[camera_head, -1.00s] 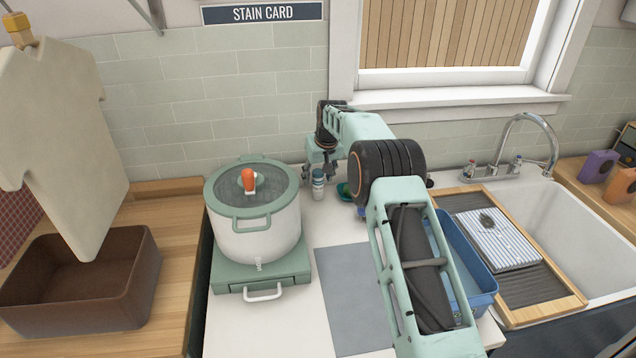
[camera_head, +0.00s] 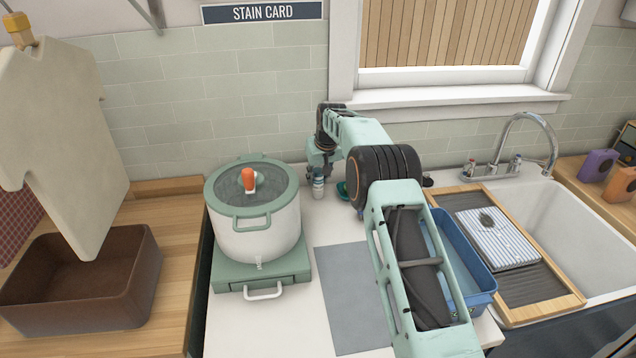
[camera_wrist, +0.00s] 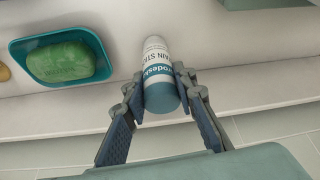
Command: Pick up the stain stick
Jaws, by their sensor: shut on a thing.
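The stain stick (camera_wrist: 157,62) is a white tube with a blue end and a printed label, seen in the wrist view. My gripper (camera_wrist: 158,92) has one finger on each side of it and is shut on it near the blue end. In the head view the stain stick (camera_head: 318,189) stands at the back of the white counter, right of the pot. My gripper (camera_head: 320,172) is at its top there, and the fingers are small and partly hidden by the arm. I cannot tell whether the stick still touches the counter.
A teal dish with green soap (camera_wrist: 62,62) sits close beside the stick. A large lidded pot (camera_head: 256,225) stands to its left. A blue tub (camera_head: 482,283), a washboard (camera_head: 497,240) and the sink (camera_head: 560,232) are to the right. A grey mat (camera_head: 350,310) lies bare in front.

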